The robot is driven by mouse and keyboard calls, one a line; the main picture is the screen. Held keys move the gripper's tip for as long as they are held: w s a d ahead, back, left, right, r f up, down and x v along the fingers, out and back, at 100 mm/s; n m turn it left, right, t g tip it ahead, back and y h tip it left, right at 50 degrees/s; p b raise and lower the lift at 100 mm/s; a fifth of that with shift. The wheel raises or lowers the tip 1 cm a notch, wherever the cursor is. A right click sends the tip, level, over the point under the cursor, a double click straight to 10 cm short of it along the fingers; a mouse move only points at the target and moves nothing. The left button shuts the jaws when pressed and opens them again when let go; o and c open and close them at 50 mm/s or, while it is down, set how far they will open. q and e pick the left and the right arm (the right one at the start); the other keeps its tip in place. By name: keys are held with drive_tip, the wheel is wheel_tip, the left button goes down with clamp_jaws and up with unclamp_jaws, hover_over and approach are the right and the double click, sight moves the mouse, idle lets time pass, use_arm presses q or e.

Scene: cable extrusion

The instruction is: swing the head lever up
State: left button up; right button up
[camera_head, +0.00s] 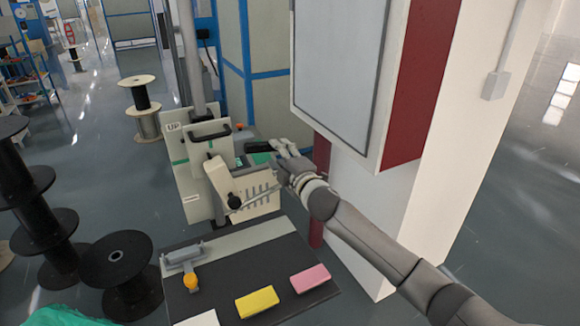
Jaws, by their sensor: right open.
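The pale machine head (222,180) stands at the centre, tilted, behind the dark work table. A black round knob (235,202) sits at its lower front, with a thin rod running right from it. I cannot tell for sure whether this is the head lever. My right gripper (281,149) reaches in from the right and is open beside the machine head, to its upper right. A black bar (260,147) shows just left of the fingers; whether they touch it is unclear. My left gripper is not in view.
The table (222,288) bears a yellow block (257,302), a pink block (310,278) and a grey fixture with an orange knob (190,281). A red-and-white cabinet (345,75) stands close to my right arm. Black spools (118,262) stand at left.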

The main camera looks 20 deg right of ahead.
drive_tip(key=s, duration=0.6)
drive_tip(key=shift+s, duration=0.25)
